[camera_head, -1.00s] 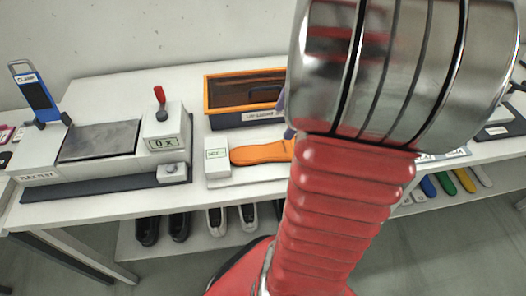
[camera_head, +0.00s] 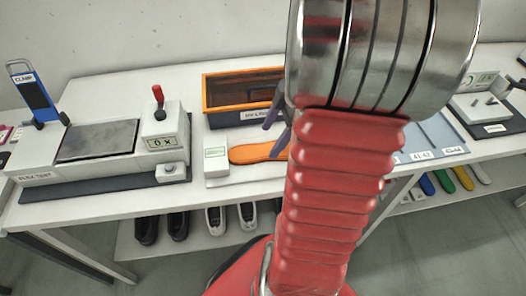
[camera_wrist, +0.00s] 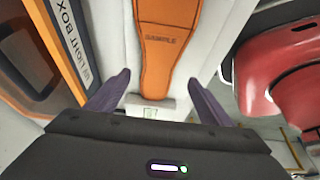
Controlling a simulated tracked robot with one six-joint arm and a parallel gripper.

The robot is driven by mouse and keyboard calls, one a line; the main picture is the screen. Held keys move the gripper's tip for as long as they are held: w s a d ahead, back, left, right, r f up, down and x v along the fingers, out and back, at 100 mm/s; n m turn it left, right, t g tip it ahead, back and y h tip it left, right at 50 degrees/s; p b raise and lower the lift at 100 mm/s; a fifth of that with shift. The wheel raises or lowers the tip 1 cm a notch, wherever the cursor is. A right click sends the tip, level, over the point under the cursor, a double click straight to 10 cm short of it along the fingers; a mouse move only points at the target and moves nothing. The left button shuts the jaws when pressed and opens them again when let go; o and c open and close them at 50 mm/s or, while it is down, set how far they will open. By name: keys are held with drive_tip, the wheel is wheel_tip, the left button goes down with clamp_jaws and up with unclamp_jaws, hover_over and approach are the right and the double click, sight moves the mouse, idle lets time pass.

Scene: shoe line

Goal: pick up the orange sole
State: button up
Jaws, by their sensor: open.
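The orange sole (camera_head: 255,152) lies flat on a pale plate (camera_head: 240,176) on the bench, its right end hidden behind my arm in the head view. In the wrist view the sole (camera_wrist: 160,50) carries the word SAMPLE, and its narrower end points towards my gripper. My gripper (camera_wrist: 159,78) is open and empty, its purple fingers on either side of the sole and apart from it. In the head view my gripper (camera_head: 268,142) is at the right part of the sole, seemingly above it; the exact height is unclear.
An orange-rimmed light box (camera_head: 226,119) stands just behind the sole. A small white block (camera_head: 216,163) stands at its left end. A flex test machine (camera_head: 110,150) is further left. A blue-grey tray (camera_head: 437,138) lies to the right.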

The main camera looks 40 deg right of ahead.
sight(263, 150)
drive_tip(key=shift+x, duration=2.6)
drive_tip(key=shift+d, duration=0.1)
drive_tip(key=shift+c, duration=0.3)
drive_tip(key=c, duration=1.4)
drive_tip(key=shift+o, duration=0.2)
drive_tip(key=shift+r, duration=0.1)
wheel_tip(263, 150, up, 10)
